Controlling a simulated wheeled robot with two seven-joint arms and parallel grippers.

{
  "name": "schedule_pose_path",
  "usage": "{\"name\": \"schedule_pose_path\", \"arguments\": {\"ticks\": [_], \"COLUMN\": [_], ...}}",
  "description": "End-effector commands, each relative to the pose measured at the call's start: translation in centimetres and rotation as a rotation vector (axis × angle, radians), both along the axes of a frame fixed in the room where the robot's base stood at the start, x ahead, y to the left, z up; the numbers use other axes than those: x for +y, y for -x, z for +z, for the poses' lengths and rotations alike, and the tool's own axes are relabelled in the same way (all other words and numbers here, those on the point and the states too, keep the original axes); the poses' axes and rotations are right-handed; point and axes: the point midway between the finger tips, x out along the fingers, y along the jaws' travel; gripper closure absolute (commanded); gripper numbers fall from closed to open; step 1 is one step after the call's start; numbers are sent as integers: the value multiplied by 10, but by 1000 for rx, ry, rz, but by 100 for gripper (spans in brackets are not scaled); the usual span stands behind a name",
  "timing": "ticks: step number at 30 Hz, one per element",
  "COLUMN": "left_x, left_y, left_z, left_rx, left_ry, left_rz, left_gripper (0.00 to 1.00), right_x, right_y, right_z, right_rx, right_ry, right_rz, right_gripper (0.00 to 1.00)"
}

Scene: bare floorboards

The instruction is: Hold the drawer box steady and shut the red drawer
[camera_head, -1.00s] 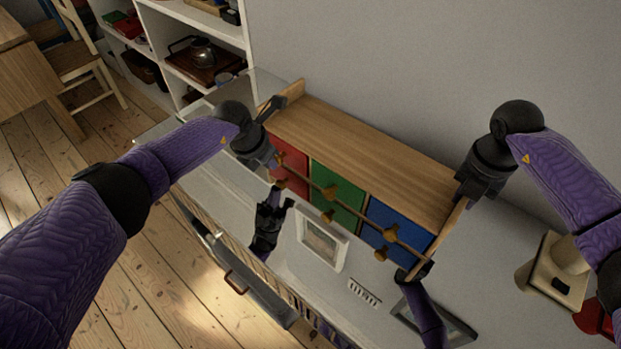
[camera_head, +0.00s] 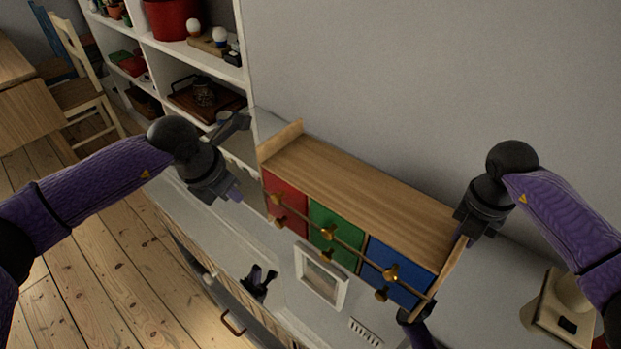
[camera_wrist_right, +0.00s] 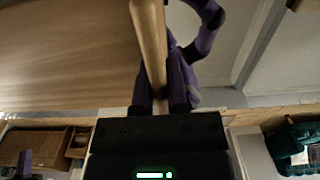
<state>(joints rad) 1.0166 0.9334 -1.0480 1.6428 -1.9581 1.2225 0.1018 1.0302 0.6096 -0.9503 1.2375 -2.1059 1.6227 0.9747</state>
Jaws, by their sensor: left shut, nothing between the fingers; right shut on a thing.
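The wooden drawer box (camera_head: 360,185) stands on a glossy grey cabinet top, with the red drawer (camera_head: 285,200) at its left end, then the green drawer (camera_head: 333,228) and the blue drawer (camera_head: 396,268). The red front looks about level with the others; a small gap cannot be ruled out. My left gripper (camera_head: 233,191) is shut and empty, left of the box and apart from the red drawer. My right gripper (camera_head: 464,238) is shut on the box's right side panel (camera_head: 449,271). In the right wrist view, its fingers (camera_wrist_right: 161,102) close on the panel's edge (camera_wrist_right: 150,45).
A beige object (camera_head: 556,308) stands to the right. A white shelf unit (camera_head: 246,75) stands behind on the left, and the wall is close behind the box. The glossy top mirrors knobs and arms.

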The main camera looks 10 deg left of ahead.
Motion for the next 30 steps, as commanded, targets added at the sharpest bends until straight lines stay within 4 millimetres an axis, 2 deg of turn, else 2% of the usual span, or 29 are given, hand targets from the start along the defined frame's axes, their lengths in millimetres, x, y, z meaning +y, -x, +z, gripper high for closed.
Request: {"name": "schedule_pose_path", "arguments": {"ticks": [8, 9, 14, 20, 23, 26, 30], "left_x": [1, 1, 1, 1, 1, 0, 0], "left_y": [1, 1, 1, 1, 1, 1, 1], "left_z": [3, 3, 3, 3, 3, 3, 3], "left_rx": [0, 0, 0, 0, 0, 0, 0], "left_ry": [0, 0, 0, 0, 0, 0, 0], "left_rz": [-1, -1, -1, -1, -1, -1, -1], "left_gripper": [100, 100, 100, 100, 100, 100, 100], "right_x": [0, 0, 0, 0, 0, -1, 0], "right_y": [0, 0, 0, 0, -1, -1, -1], "right_z": [0, 0, 0, 0, 8, 31, 72], "right_rx": [-1, -1, 0, 0, -3, -7, -6], "right_ry": [0, 0, 0, 0, -1, 0, 0], "right_rz": [2, 2, 1, 0, 0, 1, 2], "right_gripper": [100, 74, 41, 41, 41, 41, 41]}}
